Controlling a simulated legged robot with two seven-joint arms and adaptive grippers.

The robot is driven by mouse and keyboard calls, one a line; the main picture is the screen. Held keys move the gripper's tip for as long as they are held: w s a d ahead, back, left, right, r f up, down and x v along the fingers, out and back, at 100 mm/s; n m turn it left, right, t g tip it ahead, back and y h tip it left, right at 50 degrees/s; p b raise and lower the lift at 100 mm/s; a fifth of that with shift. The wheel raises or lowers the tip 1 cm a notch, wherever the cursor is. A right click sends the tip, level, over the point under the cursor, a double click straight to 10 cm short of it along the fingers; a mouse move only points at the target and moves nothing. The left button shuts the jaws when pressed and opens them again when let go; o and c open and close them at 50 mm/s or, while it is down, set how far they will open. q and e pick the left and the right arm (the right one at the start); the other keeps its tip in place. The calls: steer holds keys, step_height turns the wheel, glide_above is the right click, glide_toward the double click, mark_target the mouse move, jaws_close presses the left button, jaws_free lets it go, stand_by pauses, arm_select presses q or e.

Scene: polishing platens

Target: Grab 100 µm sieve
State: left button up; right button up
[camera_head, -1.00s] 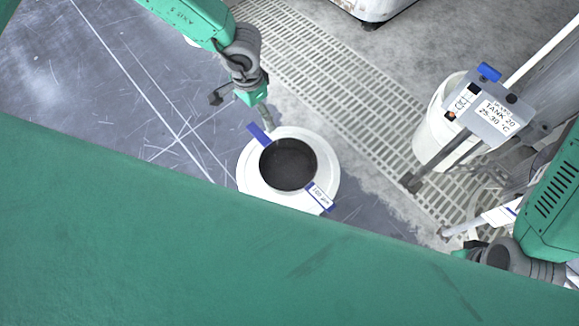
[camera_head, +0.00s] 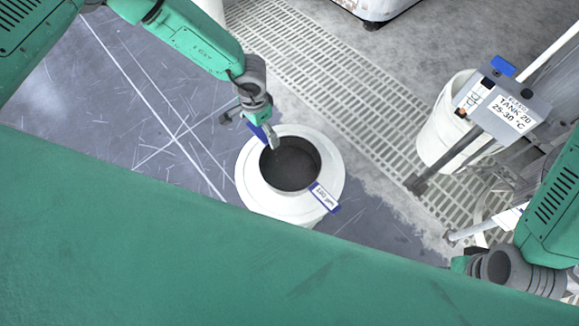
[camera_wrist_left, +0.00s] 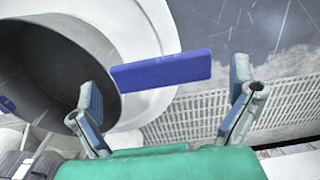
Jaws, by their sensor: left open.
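The sieve (camera_head: 290,165) has a dark round bowl inside a wide white round rim (camera_head: 330,165), with a blue handle on its far side. A blue-edged label (camera_head: 324,197) reading about 100 µm is on its near right side. My left gripper (camera_head: 270,137) is open over the far rim at the blue handle. In the left wrist view, the blue handle (camera_wrist_left: 160,70) lies across the gap between the open fingers (camera_wrist_left: 165,88); I see no firm contact. The dark bowl (camera_wrist_left: 45,70) fills the left there. My right arm is at the right edge; its fingers are hidden.
A white bucket (camera_head: 440,140) stands at the right with a grey box labelled TANK 20 (camera_head: 505,105) beside it. A pale floor grating (camera_head: 330,75) runs behind the sieve. The scratched grey surface (camera_head: 130,110) at left is bare. My green body covers the foreground.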

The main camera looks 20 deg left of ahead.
arm_select(q)
steer(key=shift+f, duration=0.9)
steer(key=shift+d+r, duration=0.15)
steer(key=shift+d, duration=0.05)
steer(key=c, duration=1.4)
steer(key=shift+o, duration=0.2)
steer(key=shift+a, duration=0.1)
